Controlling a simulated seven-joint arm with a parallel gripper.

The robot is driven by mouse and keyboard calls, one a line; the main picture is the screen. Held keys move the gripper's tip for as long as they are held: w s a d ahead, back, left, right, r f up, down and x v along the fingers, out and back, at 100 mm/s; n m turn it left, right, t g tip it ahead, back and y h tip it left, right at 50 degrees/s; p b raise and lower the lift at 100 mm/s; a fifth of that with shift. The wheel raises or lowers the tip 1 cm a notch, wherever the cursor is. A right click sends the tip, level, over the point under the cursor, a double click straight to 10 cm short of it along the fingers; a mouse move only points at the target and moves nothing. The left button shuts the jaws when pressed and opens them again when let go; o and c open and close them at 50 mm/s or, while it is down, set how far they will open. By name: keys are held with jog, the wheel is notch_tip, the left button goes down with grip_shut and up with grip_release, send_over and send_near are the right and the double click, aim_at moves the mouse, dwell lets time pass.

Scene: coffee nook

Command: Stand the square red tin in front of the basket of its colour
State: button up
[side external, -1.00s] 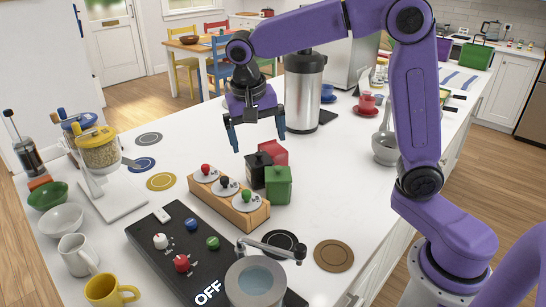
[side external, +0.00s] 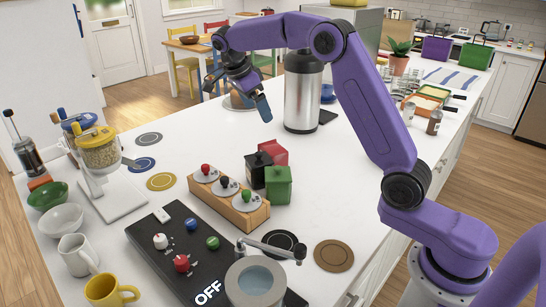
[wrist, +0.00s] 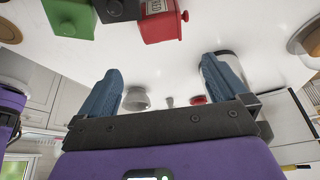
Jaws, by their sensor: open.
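The square red tin (side external: 273,151) stands on the white counter behind a black tin (side external: 257,170) and a green tin (side external: 278,184), which partly hide it in the side view. In the wrist view the red tin (wrist: 163,21) is at the top edge, with a pale label and a lid knob. My gripper (side external: 236,97) is open and empty, tilted in the air behind and left of the tins. Its two blue fingers (wrist: 160,70) are wide apart with nothing between them. A purple basket (side external: 436,48) and a green basket (side external: 474,55) stand far back right. I see no red basket.
A steel flask (side external: 302,95) stands right of my gripper. A wooden holder (side external: 229,202) with three knobbed lids sits in front of the tins. Jars and trays (side external: 428,103) crowd the right rear. Counter left of the flask is mostly clear.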

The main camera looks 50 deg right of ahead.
send_over(273, 147)
jog(key=a, duration=0.2)
notch_tip(273, 147, down, 9)
jog(key=shift+a+r, duration=0.1)
jog(key=shift+a, duration=0.05)
jog(key=shift+w+a+x, duration=0.1)
jog(key=shift+w+x, duration=0.05)
jog(key=shift+x, duration=1.2)
jog(key=shift+w+a+x, duration=0.15)
jog(key=shift+x, duration=1.25)
jog(key=c, duration=1.1)
jog(key=shift+o, duration=0.2)
jog(key=shift+r, duration=0.8)
jog(key=s+a+r+n+t+y, duration=0.1)
jog(key=s+r+n+t+y, duration=0.2)
jog(key=n, duration=1.5)
jog(key=s+r+t, duration=0.2)
jog(key=s+r, duration=0.3)
jog(key=s, duration=0.3)
jog(key=shift+a+r+t, duration=0.25)
jog(key=shift+a+t, duration=0.05)
